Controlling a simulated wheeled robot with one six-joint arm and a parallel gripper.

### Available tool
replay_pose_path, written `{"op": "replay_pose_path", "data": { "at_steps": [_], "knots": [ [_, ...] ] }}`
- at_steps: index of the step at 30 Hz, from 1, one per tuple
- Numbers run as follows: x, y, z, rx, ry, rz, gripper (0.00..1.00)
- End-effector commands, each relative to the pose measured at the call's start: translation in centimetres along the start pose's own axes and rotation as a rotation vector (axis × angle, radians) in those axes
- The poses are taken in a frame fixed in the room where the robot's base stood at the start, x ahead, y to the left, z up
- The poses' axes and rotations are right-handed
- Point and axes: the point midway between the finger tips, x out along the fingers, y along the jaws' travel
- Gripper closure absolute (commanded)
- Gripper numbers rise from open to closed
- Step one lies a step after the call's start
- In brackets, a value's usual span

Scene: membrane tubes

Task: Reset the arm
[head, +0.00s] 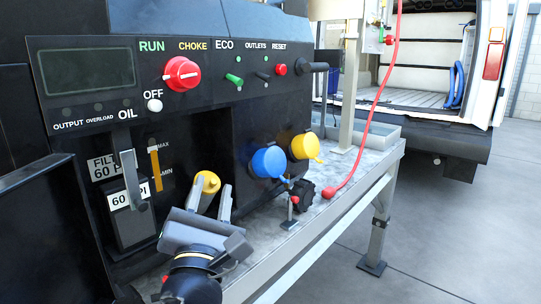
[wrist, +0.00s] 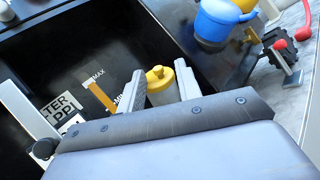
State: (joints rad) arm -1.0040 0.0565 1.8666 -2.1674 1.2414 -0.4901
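My gripper (head: 212,188) is in front of the lower part of the black machine panel, its two fingers apart and pointing at the panel. A yellow cap (head: 209,181) on the panel shows between and just beyond the fingers. In the wrist view, the yellow cap (wrist: 158,76) and its pale neck stand between the two fingers (wrist: 159,70). I see a gap between the fingers, and cannot tell whether either finger touches the cap.
The panel has a red knob (head: 181,74), a display (head: 86,71) and several switches. Blue (head: 269,162) and yellow (head: 304,146) outlet covers sit right of my gripper. A metal bench (head: 345,180) runs right, with a red cable (head: 390,75). A van (head: 440,145) stands behind; the floor at right is clear.

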Motion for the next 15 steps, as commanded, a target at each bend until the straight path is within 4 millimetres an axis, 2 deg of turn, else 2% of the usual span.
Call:
{"op": "replay_pose_path", "data": {
  "at_steps": [1,15],
  "knots": [
    [0.2,0.44,0.75,-0.01,0.013,0.001,0.67],
    [0.36,0.73,1.54,-0.117,0.12,-0.007,0.67]
  ]
}}
